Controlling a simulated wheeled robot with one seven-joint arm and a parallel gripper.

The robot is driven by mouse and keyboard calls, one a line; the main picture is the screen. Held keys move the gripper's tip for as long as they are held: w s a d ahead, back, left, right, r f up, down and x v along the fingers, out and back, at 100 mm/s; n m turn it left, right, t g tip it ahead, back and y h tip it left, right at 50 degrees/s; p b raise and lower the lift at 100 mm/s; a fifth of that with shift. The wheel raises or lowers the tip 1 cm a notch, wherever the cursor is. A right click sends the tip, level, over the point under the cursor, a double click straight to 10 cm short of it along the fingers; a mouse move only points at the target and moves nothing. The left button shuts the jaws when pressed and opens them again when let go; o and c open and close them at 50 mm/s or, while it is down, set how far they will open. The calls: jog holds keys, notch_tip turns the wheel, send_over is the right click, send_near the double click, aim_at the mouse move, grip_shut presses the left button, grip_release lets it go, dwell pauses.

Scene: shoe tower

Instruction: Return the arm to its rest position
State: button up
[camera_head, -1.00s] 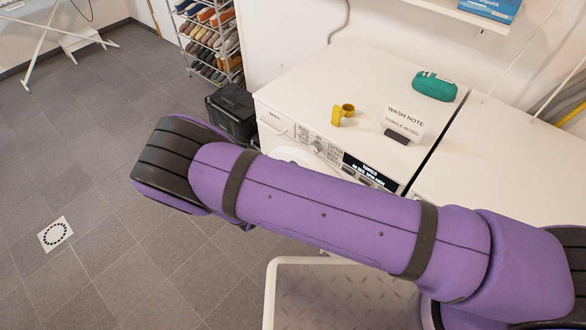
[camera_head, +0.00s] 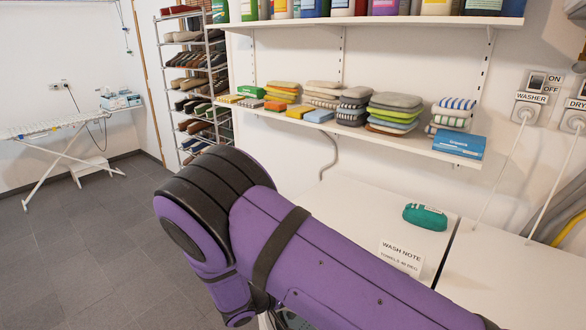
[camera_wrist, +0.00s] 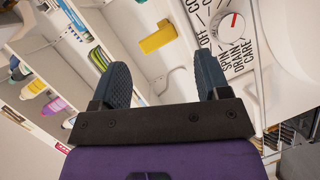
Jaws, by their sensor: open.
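My gripper (camera_wrist: 163,85) shows in the wrist view with its two dark blue fingers wide apart and nothing between them. Beyond the fingers are a yellow piece (camera_wrist: 158,37) and the washer's dial (camera_wrist: 231,26), both apart from the gripper. In the head view my purple arm is bent, crossing from the lower right to the middle and folding down in front of the washer. The gripper itself is hidden in the head view.
The white washer top (camera_head: 345,205) holds a wash note (camera_head: 400,257) and a green case (camera_head: 425,217). Shelves (camera_head: 365,138) with folded cloths hang above. A shoe rack (camera_head: 198,80) and an ironing board (camera_head: 50,127) stand at the left. The floor (camera_head: 90,220) there is clear.

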jog(key=s+d+r+m+g+y, duration=0.1)
jog(key=d+r+g+y, duration=0.15)
jog(key=d+r, duration=0.5)
jog(key=s+d+r+m+g+y, duration=0.25)
jog(key=d+r, duration=0.25)
jog(key=r, duration=0.6)
jog(key=d+r+g+y, duration=0.25)
jog(key=d+r, duration=0.35)
jog(key=r, duration=0.4)
jog(key=s+d+r+t+y, duration=0.1)
jog(key=s+d+r, duration=0.2)
jog(key=s, duration=0.4)
jog(key=s+d+r+t+y, duration=0.2)
jog(key=s+d+r, duration=0.2)
jog(key=s+r, duration=0.2)
jog(key=s+d+r+t+y, duration=0.1)
jog(key=s+d+r+y, duration=0.1)
jog(key=s, duration=0.6)
jog(key=shift+s+d+r, duration=0.35)
jog(key=shift+d+r, duration=0.35)
jog(key=shift+r, duration=0.7)
jog(key=shift+y, duration=0.25)
jog(key=shift+c, duration=0.2)
